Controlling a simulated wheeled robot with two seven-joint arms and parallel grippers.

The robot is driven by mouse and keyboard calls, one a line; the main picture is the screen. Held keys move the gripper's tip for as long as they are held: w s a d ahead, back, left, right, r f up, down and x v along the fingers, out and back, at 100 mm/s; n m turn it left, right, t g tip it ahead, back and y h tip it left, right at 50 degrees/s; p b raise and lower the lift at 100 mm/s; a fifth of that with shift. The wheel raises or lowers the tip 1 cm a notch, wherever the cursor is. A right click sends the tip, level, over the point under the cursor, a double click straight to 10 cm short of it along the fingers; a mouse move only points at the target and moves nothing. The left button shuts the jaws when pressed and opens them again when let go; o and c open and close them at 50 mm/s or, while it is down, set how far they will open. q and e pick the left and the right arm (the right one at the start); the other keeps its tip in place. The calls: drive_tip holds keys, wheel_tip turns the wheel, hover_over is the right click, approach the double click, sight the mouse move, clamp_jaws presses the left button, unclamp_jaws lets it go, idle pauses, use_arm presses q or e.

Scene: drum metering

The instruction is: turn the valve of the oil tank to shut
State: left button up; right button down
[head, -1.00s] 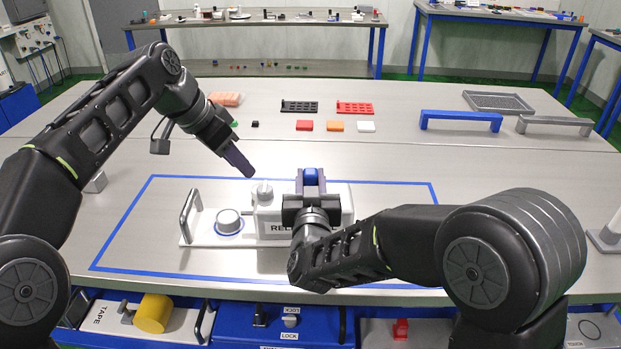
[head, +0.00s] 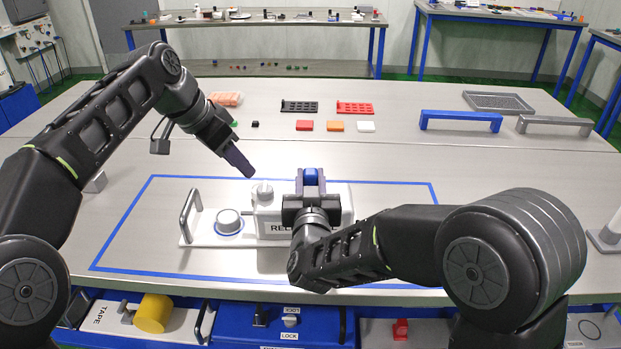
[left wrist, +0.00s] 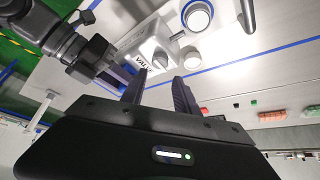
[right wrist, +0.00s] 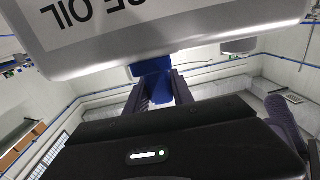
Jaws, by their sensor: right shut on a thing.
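The oil tank (head: 276,224) is a pale box with a dark-lettered label, partly hidden by my right arm. A round grey valve knob (head: 263,190) stands on its far left corner. The tank also shows in the left wrist view (left wrist: 150,42), near a "VALVE" label. My right gripper (head: 311,178) is shut on a blue part at the tank; in the right wrist view the blue part (right wrist: 156,87) is between the fingers, below the tank's lettered side (right wrist: 180,32). My left gripper (head: 246,172) is open and empty, just above and left of the knob, apart from it.
The tank stands on a pale plate with a grey handle (head: 188,212) and a round cup (head: 229,221) in a blue ring. Blue tape (head: 125,224) frames this area. Coloured blocks (head: 335,126) and racks lie farther back.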

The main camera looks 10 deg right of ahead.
use_arm(q)
drive_tip(key=shift+o, duration=1.9)
drive_tip(key=a, duration=0.2)
drive_tip(key=a+r, duration=0.1)
drive_tip(key=shift+w+n, duration=0.3)
drive_tip(key=s+a+f+m+t+h, duration=0.1)
drive_tip(key=s+f+m+t+h, duration=0.1)
drive_tip(key=m, duration=1.5)
drive_tip(key=s+a+f+m+t+h, duration=0.1)
drive_tip(key=s+f+m+t+h, duration=0.2)
drive_tip(key=m, duration=1.5)
drive_tip(key=shift+a+f+m+h, duration=0.15)
drive_tip(key=shift+f+m+h, duration=0.15)
drive_tip(key=shift+f+h, duration=0.2)
drive_tip(key=shift+w, duration=0.15)
